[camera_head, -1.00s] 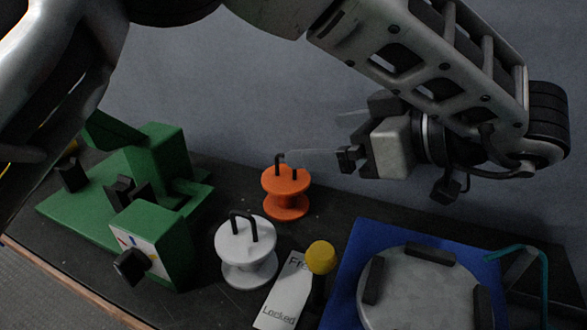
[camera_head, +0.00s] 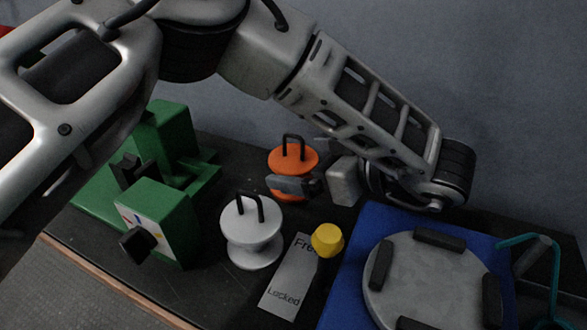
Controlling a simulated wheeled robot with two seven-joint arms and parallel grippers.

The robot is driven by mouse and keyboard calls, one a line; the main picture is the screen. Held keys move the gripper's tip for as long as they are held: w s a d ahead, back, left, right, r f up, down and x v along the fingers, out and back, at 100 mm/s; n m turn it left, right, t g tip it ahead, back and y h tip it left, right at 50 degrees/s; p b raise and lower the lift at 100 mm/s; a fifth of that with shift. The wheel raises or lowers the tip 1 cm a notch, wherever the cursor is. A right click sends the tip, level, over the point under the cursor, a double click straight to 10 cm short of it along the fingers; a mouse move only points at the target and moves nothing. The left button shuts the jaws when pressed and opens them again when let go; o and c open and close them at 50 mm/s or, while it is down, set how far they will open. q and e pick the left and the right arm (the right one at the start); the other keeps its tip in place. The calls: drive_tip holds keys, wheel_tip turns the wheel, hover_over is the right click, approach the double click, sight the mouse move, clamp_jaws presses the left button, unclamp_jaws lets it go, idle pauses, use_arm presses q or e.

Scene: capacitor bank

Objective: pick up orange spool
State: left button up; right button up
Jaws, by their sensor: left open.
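The orange spool (camera_head: 290,160), with a black loop handle on top, stands upright at the back middle of the dark bench. My left gripper (camera_head: 297,166) is open and reaches it from the right. One finger crosses in front of the spool's lower part, and the other is mostly hidden near the spool's right side. I cannot tell whether either finger touches it. The spool's lower right side is hidden by the gripper. My right gripper is not in view.
A white spool (camera_head: 250,230) with a black handle stands in front. A green fixture (camera_head: 165,205) is to the left. A yellow-knobbed lever (camera_head: 327,240) and a label plate (camera_head: 290,280) are at front. A grey disc (camera_head: 430,275) lies on a blue mat (camera_head: 350,265) to the right.

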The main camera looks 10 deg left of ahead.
use_arm(q)
drive_tip(key=shift+x, duration=1)
drive_tip(key=shift+c, duration=0.3)
drive_tip(key=c, duration=1)
drive_tip(key=shift+c, duration=0.2)
wheel_tip(320, 180, up, 10)
